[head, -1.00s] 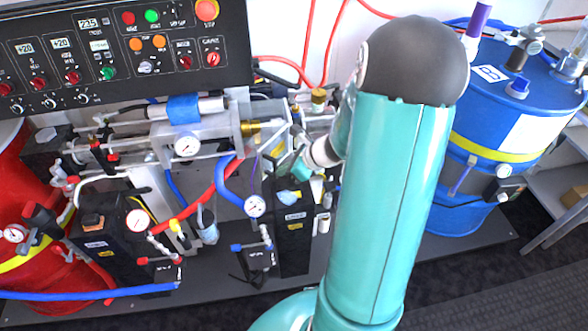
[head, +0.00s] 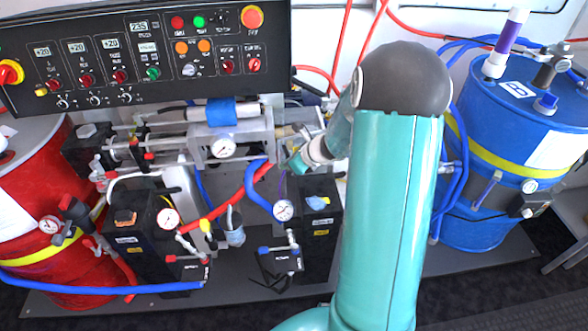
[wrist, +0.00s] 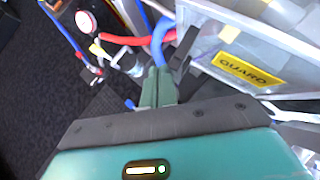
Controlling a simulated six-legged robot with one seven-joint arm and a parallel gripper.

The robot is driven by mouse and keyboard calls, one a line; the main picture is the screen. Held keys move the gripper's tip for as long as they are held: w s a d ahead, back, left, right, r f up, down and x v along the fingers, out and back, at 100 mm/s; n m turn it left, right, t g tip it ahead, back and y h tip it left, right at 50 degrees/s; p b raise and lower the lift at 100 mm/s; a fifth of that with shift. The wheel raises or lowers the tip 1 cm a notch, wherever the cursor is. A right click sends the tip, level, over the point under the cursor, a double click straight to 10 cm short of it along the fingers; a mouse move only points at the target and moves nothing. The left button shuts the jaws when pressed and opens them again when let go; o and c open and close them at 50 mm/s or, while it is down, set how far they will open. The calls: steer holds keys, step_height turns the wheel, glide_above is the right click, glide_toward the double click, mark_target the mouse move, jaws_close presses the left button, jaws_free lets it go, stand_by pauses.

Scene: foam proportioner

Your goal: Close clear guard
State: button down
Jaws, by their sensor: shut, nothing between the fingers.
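The clear guard (wrist: 255,40), a see-through panel in a pale frame with a yellow "GUARD" label (wrist: 240,70), fills the upper right of the wrist view. In the head view, the pale guard housing (head: 232,140) sits around the pump shaft below the control panel. My gripper (wrist: 160,75) is shut and empty, with its green fingers just left of the guard's edge. In the head view, my gripper (head: 297,164) is at the right end of the housing. I cannot tell whether the fingers touch the panel, or how far it stands open.
Red and blue hoses (wrist: 130,40) run close past my fingertips. A black pump (head: 318,215) stands below my gripper. A red drum (head: 45,205) is at left and a blue drum (head: 505,150) at right. The control panel (head: 140,50) hangs above.

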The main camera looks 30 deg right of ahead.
steer(key=shift+w, duration=0.75)
steer(key=shift+s+a, duration=0.1)
